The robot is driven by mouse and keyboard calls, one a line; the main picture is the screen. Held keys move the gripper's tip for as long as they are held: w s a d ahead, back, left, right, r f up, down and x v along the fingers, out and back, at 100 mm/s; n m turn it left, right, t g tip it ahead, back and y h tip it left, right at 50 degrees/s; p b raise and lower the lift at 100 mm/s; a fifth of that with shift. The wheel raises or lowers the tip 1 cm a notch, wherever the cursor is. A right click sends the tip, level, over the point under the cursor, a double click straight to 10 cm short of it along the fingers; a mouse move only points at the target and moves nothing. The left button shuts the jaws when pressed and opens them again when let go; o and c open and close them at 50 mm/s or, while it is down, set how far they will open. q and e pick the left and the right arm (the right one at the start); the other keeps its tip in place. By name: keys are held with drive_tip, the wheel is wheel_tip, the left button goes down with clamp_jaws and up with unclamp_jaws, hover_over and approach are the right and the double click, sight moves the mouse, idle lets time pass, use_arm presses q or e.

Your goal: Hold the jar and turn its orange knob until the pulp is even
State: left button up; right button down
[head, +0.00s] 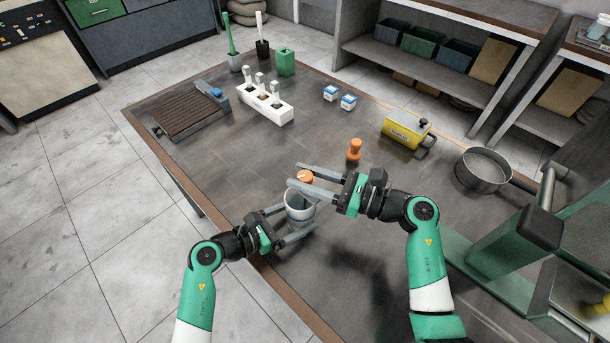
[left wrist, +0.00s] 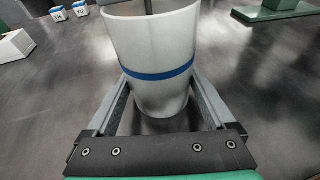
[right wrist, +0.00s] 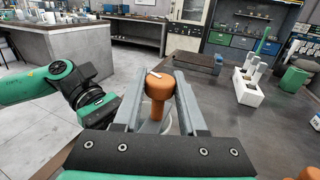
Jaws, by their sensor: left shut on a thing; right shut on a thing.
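The jar (head: 299,214) is a pale translucent cup standing upright on the table near its front edge. In the left wrist view the jar (left wrist: 160,97) shows a blue band around it. My left gripper (head: 299,222) is shut on the jar's body from the left. The orange knob (head: 304,176) sits above the jar; in the right wrist view the knob (right wrist: 159,90) has a white pointer mark on top. My right gripper (head: 297,178) is shut on the knob from the right. The pulp inside the jar cannot be made out.
An orange stopper-like piece (head: 354,150), a yellow box (head: 405,129) and a round pan (head: 483,170) stand to the right. A white rack (head: 265,108), a brown slatted tray (head: 190,110) and two small blue-white boxes (head: 348,102) are farther back. The table between is clear.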

drive_tip(key=shift+f, duration=0.1)
drive_tip(key=m+t+h, duration=0.3)
drive_tip(key=m+t, duration=0.1)
drive_tip(key=t, duration=0.1)
drive_tip(key=shift+a+f, duration=0.1)
drive_tip(key=shift+m+t+h, duration=1.7)
drive_tip(key=shift+m+h, duration=0.2)
drive_tip(key=shift+h, duration=0.8)
drive_tip(key=shift+c, duration=2.2)
unclamp_jaws()
drive_tip(key=v, duration=0.7)
drive_tip(key=shift+s, duration=0.3)
